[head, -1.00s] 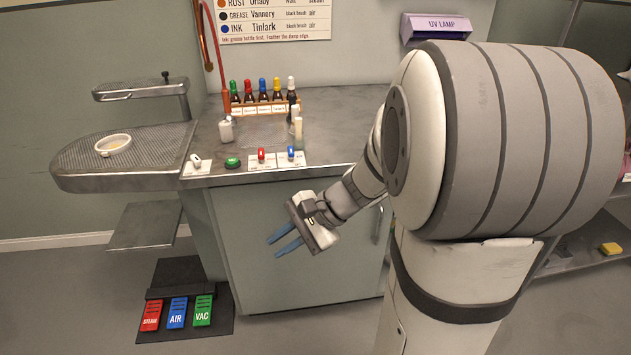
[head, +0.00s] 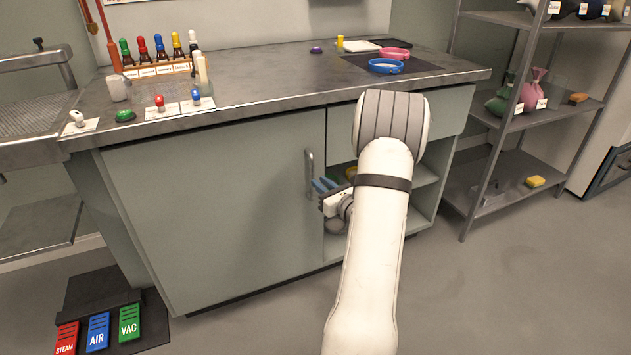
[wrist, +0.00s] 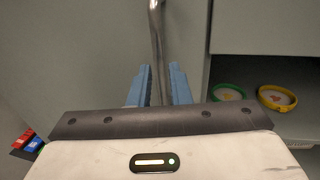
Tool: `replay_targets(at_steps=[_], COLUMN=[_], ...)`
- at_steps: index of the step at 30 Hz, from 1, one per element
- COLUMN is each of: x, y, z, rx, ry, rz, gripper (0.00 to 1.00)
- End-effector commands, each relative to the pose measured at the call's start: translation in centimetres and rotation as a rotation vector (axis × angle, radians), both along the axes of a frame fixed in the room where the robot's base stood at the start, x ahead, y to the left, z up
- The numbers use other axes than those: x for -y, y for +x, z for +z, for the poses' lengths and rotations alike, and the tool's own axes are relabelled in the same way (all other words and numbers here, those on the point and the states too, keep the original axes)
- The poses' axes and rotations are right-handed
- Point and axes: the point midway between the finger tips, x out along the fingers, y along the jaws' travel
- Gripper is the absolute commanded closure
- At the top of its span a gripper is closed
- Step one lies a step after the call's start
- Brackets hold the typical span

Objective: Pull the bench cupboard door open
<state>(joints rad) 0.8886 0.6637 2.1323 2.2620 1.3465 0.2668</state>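The bench cupboard door (head: 220,215) is a grey-green panel under the worktop, and it looks shut. Its upright metal bar handle (head: 309,173) is near the door's right edge. The handle also shows in the wrist view (wrist: 156,40), running down to the gap between my fingers. My gripper (head: 324,185) has blue fingers just right of the handle's lower part in the head view. In the wrist view, the fingers (wrist: 159,84) are apart, with the bar in line between them. How deep the bar sits between the fingers is hard to tell.
Open shelves (head: 424,176) with small items are right of the door, partly behind my arm. The worktop (head: 260,82) holds bottles, switches and coloured rings. Foot pedals (head: 98,330) lie at lower left. A shelving rack (head: 490,130) stands at right. The floor before the door is clear.

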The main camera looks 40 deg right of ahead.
Motion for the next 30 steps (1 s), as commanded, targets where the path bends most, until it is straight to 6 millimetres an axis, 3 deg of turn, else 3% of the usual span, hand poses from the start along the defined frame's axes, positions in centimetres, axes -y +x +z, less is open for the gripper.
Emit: replay_targets(at_steps=[3,10,20,26,30], x=[0.0,0.1,0.2,0.2,0.2], y=[2.1,4.5,4.9,4.9,4.8], z=[-0.2,-0.1,0.0,0.0,0.0], rx=[0.001,0.0,-0.001,-0.001,-0.001], ry=[-0.002,-0.001,-0.001,-0.001,-0.001], rz=[0.003,0.002,0.001,0.001,0.0], gripper=[0.83,0.83,0.84,1.0,1.0])
